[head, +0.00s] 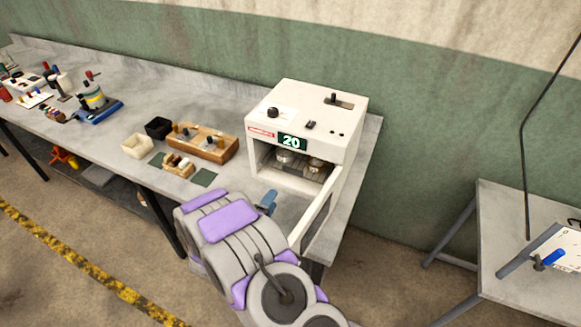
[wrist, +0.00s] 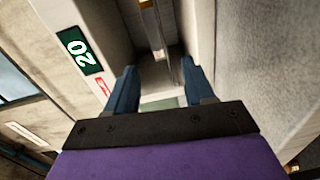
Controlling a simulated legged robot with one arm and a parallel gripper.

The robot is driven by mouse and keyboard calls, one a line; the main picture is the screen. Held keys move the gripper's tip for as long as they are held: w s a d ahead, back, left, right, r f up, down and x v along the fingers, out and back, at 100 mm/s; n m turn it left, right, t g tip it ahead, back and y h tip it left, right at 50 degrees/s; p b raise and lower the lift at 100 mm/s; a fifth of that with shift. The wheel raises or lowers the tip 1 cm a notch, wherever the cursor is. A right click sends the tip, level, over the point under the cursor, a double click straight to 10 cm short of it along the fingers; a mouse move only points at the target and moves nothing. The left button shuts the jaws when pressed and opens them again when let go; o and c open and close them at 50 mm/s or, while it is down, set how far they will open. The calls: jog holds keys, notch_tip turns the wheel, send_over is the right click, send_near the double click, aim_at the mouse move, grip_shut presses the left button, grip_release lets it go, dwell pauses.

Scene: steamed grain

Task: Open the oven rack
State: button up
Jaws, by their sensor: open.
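The white oven (head: 308,118) stands on the grey bench with its front door (head: 317,215) swung open to the right. Inside the dark cavity, round metal containers (head: 285,157) sit at rack level; the rack itself is mostly shaded, and I cannot tell how far out it sits. My gripper (head: 268,203) is in front of the open cavity, left of the door, largely hidden by my arm. In the wrist view my gripper (wrist: 160,88) has its two blue fingers spread with nothing held between them. The oven display (wrist: 78,50) reading 20 shows left of the fingers.
A wooden block holder (head: 205,145), a black box (head: 158,128) and a cream box (head: 136,146) stand on the bench left of the oven. The open door limits room on the right. A separate grey table (head: 510,235) stands further right.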

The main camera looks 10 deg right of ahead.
jog(key=d, duration=0.2)
send_near(292, 171)
jog(key=f, duration=0.1)
jog(key=shift+h, duration=0.3)
jog(key=b+x, duration=0.1)
jog(key=x, duration=1)
jog(key=shift+r+b, duration=0.1)
jog(key=shift+b, duration=0.3)
jog(key=shift+w+n, duration=0.3)
jog(key=shift+w, duration=0.2)
jog(key=shift+d, duration=0.15)
jog(key=shift+d, duration=0.3)
jog(key=c, duration=0.3)
jog(key=shift+a+r, duration=0.15)
jog(key=shift+a, duration=0.05)
grip_shut()
